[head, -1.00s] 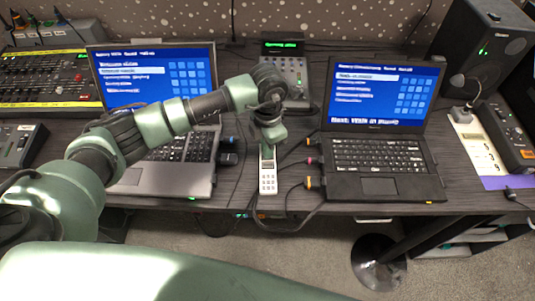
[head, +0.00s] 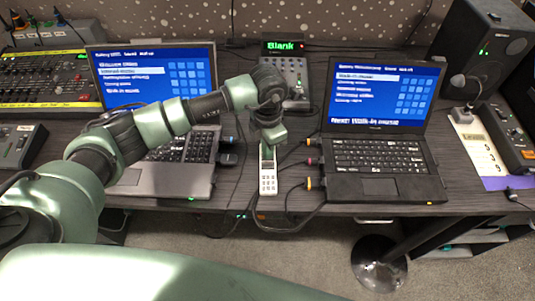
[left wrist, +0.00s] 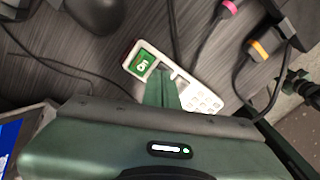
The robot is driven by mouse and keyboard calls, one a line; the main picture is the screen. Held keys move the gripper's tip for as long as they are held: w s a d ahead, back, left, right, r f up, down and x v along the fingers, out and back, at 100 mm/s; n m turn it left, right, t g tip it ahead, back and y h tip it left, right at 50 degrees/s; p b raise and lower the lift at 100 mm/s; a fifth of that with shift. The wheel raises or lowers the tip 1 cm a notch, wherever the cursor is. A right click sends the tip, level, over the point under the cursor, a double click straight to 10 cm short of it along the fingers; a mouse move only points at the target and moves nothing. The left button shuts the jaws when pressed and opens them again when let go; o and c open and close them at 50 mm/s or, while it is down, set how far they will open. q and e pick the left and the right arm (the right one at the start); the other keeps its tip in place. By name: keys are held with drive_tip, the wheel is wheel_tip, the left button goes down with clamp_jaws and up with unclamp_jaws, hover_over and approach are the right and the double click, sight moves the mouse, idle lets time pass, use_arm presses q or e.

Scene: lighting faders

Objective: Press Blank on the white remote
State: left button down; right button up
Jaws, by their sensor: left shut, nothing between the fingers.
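The white remote (head: 268,184) lies lengthwise on the dark desk between the two laptops, its keypad toward the front edge. In the left wrist view the remote (left wrist: 205,98) runs diagonally, with a small green screen at its upper left end and pale keys at the other. My left gripper (head: 268,146) is above the remote's far part, pointing down. In the left wrist view its shut green fingers (left wrist: 160,80) cover the part between screen and keypad. I cannot tell whether the tips touch a button. My right gripper is not in view.
A small control box (head: 290,75) behind the remote has a display reading "Blank" in green. The left laptop (head: 160,180) and right laptop (head: 375,188) flank the remote. Cables with coloured plugs (head: 309,183) lie to its right. The desk's front edge is close.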

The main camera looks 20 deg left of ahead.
use_arm(q)
wheel_tip(320, 180, up, 7)
drive_tip(key=p, duration=0.4)
idle(0.5)
idle(0.4)
